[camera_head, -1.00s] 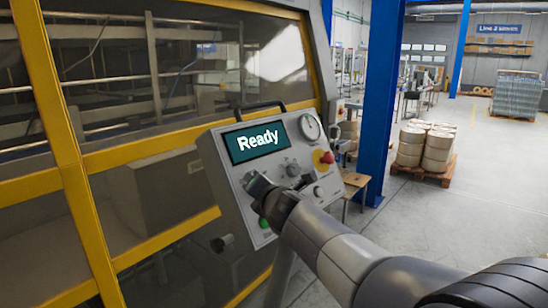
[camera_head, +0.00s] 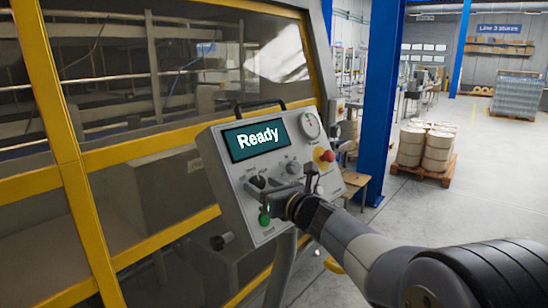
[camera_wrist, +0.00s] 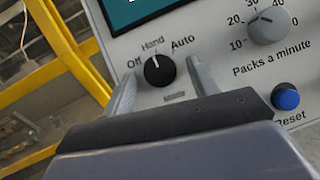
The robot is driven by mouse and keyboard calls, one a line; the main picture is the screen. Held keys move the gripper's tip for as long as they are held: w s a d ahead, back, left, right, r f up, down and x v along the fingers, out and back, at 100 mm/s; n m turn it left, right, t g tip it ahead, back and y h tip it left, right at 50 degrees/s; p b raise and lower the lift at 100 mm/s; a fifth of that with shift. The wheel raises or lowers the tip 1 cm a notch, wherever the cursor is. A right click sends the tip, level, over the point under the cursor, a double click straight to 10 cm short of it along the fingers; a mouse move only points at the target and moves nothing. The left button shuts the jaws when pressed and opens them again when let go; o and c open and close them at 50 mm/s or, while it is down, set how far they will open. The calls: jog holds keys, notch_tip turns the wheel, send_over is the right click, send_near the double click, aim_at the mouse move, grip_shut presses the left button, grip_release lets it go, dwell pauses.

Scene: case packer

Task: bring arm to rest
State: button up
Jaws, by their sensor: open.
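My gripper (camera_head: 282,193) is in front of the control panel (camera_head: 220,175) in the head view, at the end of my arm reaching in from the lower right. In the wrist view its two grey fingers (camera_wrist: 160,72) are spread apart with nothing between them in their grip. Beyond and between them is the black selector knob (camera_wrist: 159,70), marked Off, Hand and Auto; its white mark points up near Hand. The knob also shows in the head view (camera_head: 257,182). I cannot tell the exact gap between fingertips and panel. The panel screen (camera_head: 256,139) reads Ready.
The panel also bears a packs-a-minute dial (camera_wrist: 269,26), a blue Reset button (camera_wrist: 285,97), a red emergency stop (camera_head: 326,156) and a green button (camera_head: 264,217). A yellow-framed guard (camera_head: 72,165) stands left. A blue post (camera_head: 380,100) and drums (camera_head: 425,147) stand right, with open floor.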

jog(key=b+v, duration=0.3)
jog(key=v, duration=0.6)
jog(key=shift+s+d+r, duration=0.1)
